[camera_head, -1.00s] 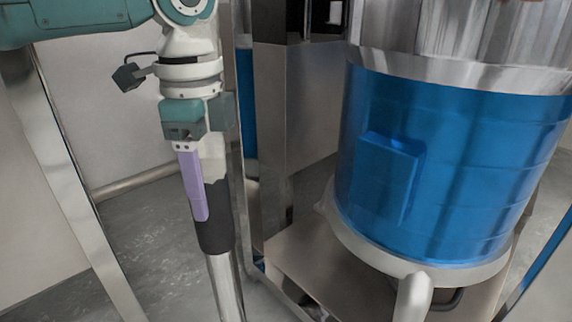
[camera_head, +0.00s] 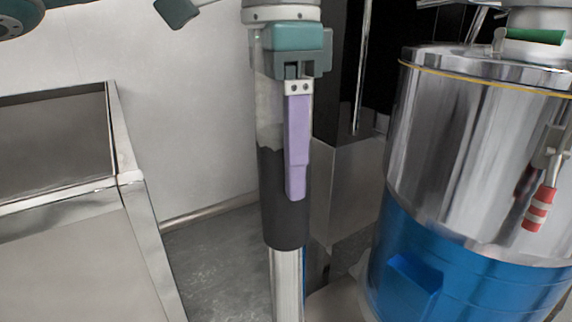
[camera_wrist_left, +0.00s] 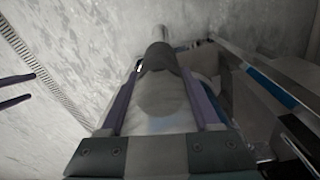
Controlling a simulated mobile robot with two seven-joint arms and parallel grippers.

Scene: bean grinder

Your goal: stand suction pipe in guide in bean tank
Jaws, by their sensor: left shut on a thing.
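My left gripper (camera_head: 297,145) has purple fingers, points down and is shut on the suction pipe. The pipe (camera_head: 285,225) stands nearly upright, with a pale upper part, a black sleeve and a bare metal tube below. Its lower end is out of the head view. In the left wrist view the pipe (camera_wrist_left: 162,62) runs between the fingers. The tank (camera_head: 440,140), metal above and blue below, stands to the right, apart from the pipe. I cannot make out the guide. My right gripper (camera_wrist_left: 18,90) seems to show as two parted purple fingers at the wrist view's left edge.
A metal-framed stand (camera_head: 130,178) is at the left. A metal housing (camera_head: 345,190) stands behind, between pipe and tank. A red-striped handle (camera_head: 540,208) sticks out on the tank's side, and a green handle (camera_head: 535,36) shows at its top. Floor (camera_head: 215,265) shows behind the pipe.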

